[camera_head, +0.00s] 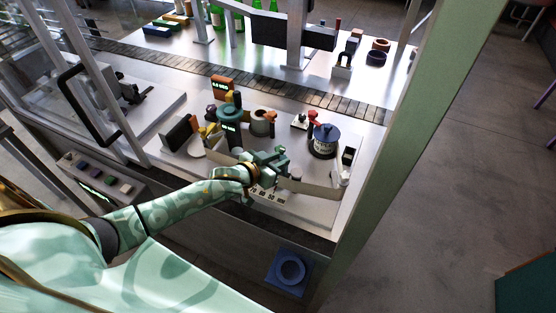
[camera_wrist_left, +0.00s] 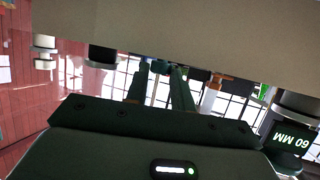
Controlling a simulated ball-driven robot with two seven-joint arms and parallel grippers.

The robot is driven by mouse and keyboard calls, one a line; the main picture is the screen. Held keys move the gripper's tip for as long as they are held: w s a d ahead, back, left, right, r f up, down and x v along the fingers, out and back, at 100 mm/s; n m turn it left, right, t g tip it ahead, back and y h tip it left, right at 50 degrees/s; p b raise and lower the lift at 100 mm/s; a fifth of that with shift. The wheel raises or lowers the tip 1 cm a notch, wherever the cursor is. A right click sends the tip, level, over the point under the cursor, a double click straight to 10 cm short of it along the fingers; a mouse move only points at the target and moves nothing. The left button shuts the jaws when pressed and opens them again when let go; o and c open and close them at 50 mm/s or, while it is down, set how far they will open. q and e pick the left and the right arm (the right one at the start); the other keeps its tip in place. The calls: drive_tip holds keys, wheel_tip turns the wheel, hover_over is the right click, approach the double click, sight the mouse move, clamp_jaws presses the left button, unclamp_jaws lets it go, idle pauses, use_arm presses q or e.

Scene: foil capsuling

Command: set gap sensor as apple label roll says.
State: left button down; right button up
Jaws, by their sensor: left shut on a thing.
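My left gripper (camera_head: 268,166) is over the front of the machine table, beside a scale plate (camera_head: 266,194) with printed numbers. In the left wrist view its fingers (camera_wrist_left: 160,78) are shut on a small teal piece (camera_wrist_left: 160,66), which looks like the gap sensor; the arm and hand hide it in the head view. A blue-topped roll (camera_head: 325,132) with a pale, lettered side stands to the right of the gripper. Whether it is the apple label roll I cannot tell.
A cream web (camera_head: 312,189) runs right from the gripper to a white post (camera_head: 343,178). A teal unit with a lit display (camera_head: 228,126) and a grey roll (camera_head: 261,121) stand behind. A conveyor (camera_head: 300,95) crosses the back. A green frame post (camera_head: 400,150) bounds the right.

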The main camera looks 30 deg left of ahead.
use_arm(q)
drive_tip(key=a, duration=0.4)
drive_tip(key=shift+s+a+p, duration=0.1)
drive_tip(key=shift+a+p, duration=0.25)
drive_tip(key=c, duration=1.2)
unclamp_jaws()
drive_tip(key=shift+o, duration=0.2)
drive_tip(key=p+v, duration=0.1)
drive_tip(key=v, duration=1.5)
drive_tip(key=shift+r+p, duration=0.2)
drive_tip(key=shift+p, duration=0.1)
drive_tip(key=shift+d, duration=0.1)
